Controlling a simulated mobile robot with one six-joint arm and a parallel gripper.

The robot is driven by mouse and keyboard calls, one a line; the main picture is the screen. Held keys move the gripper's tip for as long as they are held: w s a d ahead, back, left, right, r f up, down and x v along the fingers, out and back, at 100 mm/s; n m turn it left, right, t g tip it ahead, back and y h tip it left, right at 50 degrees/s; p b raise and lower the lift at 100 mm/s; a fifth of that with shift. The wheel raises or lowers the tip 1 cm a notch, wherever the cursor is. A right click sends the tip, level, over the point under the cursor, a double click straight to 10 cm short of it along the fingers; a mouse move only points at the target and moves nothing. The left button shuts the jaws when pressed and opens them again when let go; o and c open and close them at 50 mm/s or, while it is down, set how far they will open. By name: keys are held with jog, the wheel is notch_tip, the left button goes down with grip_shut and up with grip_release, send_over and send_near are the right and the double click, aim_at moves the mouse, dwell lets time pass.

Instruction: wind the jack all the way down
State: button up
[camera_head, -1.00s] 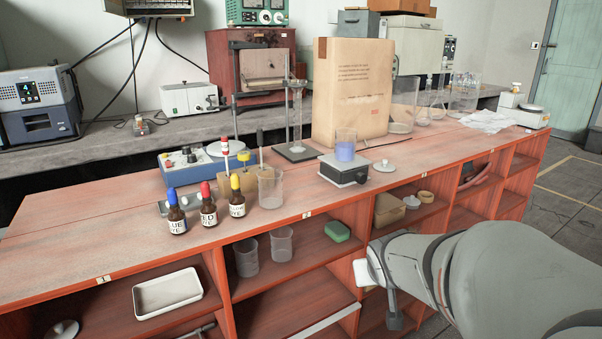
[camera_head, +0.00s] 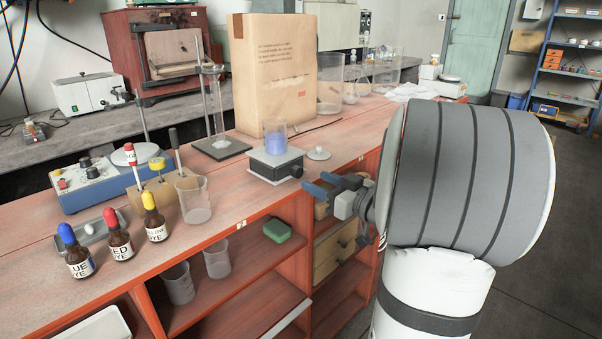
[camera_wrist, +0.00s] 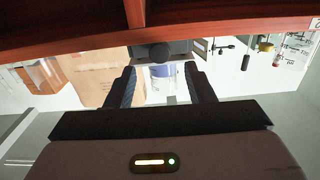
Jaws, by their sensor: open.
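The jack (camera_head: 276,165) is a low black box with a pale top plate, standing near the front edge of the red bench. A beaker of blue liquid (camera_head: 275,138) stands on its plate. The jack's dark round knob (camera_head: 297,172) faces the front. My gripper (camera_head: 322,187) is open and empty, in front of the bench edge, to the right of the jack and apart from it. In the upside-down wrist view, the jack (camera_wrist: 143,50) and its knob (camera_wrist: 160,52) show beyond and between my open fingers (camera_wrist: 161,72); the beaker (camera_wrist: 163,72) shows there too.
A glass lid (camera_head: 319,153) lies right of the jack. A glass cylinder on a stand (camera_head: 216,110) and a large paper bag (camera_head: 275,75) are behind it. Dye bottles (camera_head: 118,243) and an empty beaker (camera_head: 194,200) stand to the left. Shelves below hold a green block (camera_head: 277,231).

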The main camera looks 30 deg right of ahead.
aim_at(300, 173)
jog(key=b+x, duration=0.1)
jog(key=x, duration=0.5)
jog(key=shift+w, duration=0.15)
jog(key=c, duration=1)
jog(key=shift+f+n+b, duration=0.1)
jog(key=shift+n+b, duration=0.6)
jog(key=shift+n, duration=0.9)
jog(key=o, duration=1)
